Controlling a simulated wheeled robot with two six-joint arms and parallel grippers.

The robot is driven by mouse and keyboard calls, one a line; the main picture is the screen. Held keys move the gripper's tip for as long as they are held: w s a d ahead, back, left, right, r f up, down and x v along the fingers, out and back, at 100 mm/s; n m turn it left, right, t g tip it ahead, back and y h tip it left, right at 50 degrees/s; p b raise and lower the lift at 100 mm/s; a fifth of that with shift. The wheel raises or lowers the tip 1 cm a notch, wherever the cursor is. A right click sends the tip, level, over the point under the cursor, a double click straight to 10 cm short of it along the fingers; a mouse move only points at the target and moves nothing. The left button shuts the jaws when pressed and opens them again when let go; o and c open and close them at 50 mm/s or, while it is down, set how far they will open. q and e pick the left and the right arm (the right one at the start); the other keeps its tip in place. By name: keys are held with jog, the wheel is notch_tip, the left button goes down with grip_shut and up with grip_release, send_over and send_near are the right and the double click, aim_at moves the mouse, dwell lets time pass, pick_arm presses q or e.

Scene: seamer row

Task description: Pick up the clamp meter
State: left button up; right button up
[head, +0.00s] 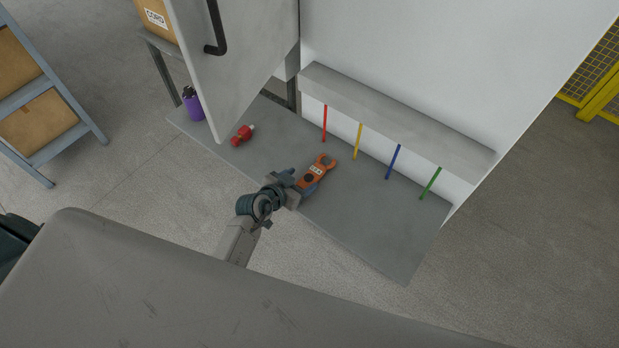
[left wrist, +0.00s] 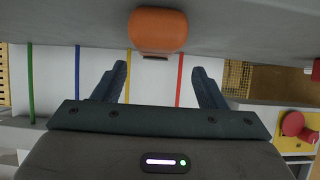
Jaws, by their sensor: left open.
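The clamp meter (head: 317,171) is orange with a dark dial and an open-looking jaw end. It lies on the grey shelf in front of the white cabinet. In the left wrist view its orange end (left wrist: 157,30) shows at the top, beyond and between my fingertips. My left gripper (head: 297,184) is at the near end of the meter, low over the shelf's front edge. In the left wrist view my left gripper (left wrist: 158,72) has its two fingers spread with nothing gripped between them. Part of the meter is hidden by the gripper in the head view. My right gripper is not in view.
A red item (head: 242,135) and a purple bottle (head: 193,103) stand left of the meter. Red, yellow, blue and green strips (head: 388,162) hang behind the meter. The shelf's right part (head: 390,235) is clear.

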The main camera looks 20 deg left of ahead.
aim_at(311, 175)
pick_arm(q)
jog(key=x, duration=0.4)
jog(key=shift+w+d+p, duration=0.1)
jog(key=shift+d+p, duration=0.25)
jog(key=shift+p, duration=0.05)
jog(key=shift+x, duration=1.1)
jog(key=c, duration=1.2)
